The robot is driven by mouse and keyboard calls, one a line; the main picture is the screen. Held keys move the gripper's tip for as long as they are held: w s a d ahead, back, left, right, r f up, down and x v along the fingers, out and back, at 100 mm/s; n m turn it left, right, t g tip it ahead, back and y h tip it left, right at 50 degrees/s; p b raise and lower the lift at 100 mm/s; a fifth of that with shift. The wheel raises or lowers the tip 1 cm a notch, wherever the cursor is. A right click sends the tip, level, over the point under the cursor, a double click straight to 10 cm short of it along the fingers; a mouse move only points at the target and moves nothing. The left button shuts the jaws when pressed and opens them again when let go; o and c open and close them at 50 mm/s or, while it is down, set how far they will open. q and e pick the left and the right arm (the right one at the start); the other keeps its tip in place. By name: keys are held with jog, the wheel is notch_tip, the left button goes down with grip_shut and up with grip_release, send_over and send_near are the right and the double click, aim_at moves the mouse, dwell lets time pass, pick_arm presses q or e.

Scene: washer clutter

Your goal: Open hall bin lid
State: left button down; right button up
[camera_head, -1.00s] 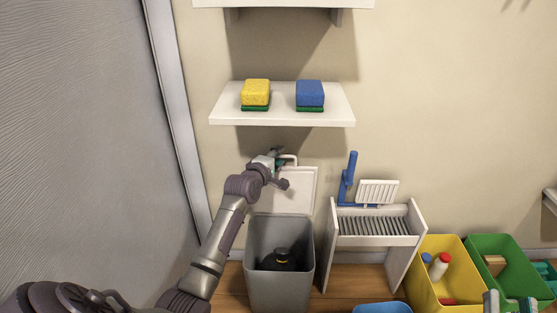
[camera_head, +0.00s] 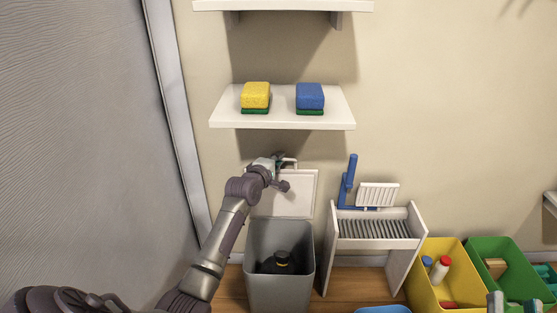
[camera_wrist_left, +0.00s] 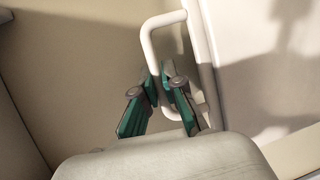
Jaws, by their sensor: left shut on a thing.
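The grey hall bin (camera_head: 279,275) stands on the floor below the shelf, with a dark object (camera_head: 280,263) inside. Its white lid (camera_head: 290,193) stands raised, roughly upright at the back of the bin near the wall. A white handle (camera_head: 289,160) sticks out at the lid's upper edge. My left gripper (camera_head: 279,168) is at this handle. In the left wrist view, the gripper's green fingers (camera_wrist_left: 163,92) are closed around one bar of the white handle (camera_wrist_left: 150,45), beside the lid (camera_wrist_left: 265,60). My right gripper (camera_head: 515,304) shows only partly at the lower right edge; its jaws are unclear.
A white shelf (camera_head: 281,120) above holds a yellow sponge (camera_head: 256,93) and a blue sponge (camera_head: 310,95). A white slatted rack (camera_head: 375,232) stands right of the bin. Yellow (camera_head: 440,290) and green (camera_head: 500,257) crates are further right. A grey wall panel (camera_head: 90,130) is at left.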

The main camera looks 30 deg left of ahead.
pick_arm(q)
jog(key=s+d+f+t+p, duration=0.1)
jog(key=s+d+t+p, duration=0.1)
jog(key=s+d, duration=0.2)
jog(key=shift+s+f+m+p, duration=0.2)
jog(key=shift+s+m+p, duration=0.15)
jog(key=shift+s, duration=0.85)
pick_arm(e)
notch_tip(320, 180, down, 10)
jog(key=d+g+h, duration=0.1)
jog(key=g+h, duration=0.1)
jog(key=g, duration=0.5)
jog(key=shift+s+d+f, duration=0.2)
jog(key=shift+d+f, duration=0.05)
jog(key=shift+d, duration=0.1)
pick_arm(q)
jog(key=c, duration=1.2)
grip_release()
jog(key=shift+c, duration=0.2)
jog(key=shift+s, duration=0.1)
jog(key=s+d, duration=0.2)
jog(key=s, duration=0.9)
jog(key=shift+s, duration=0.35)
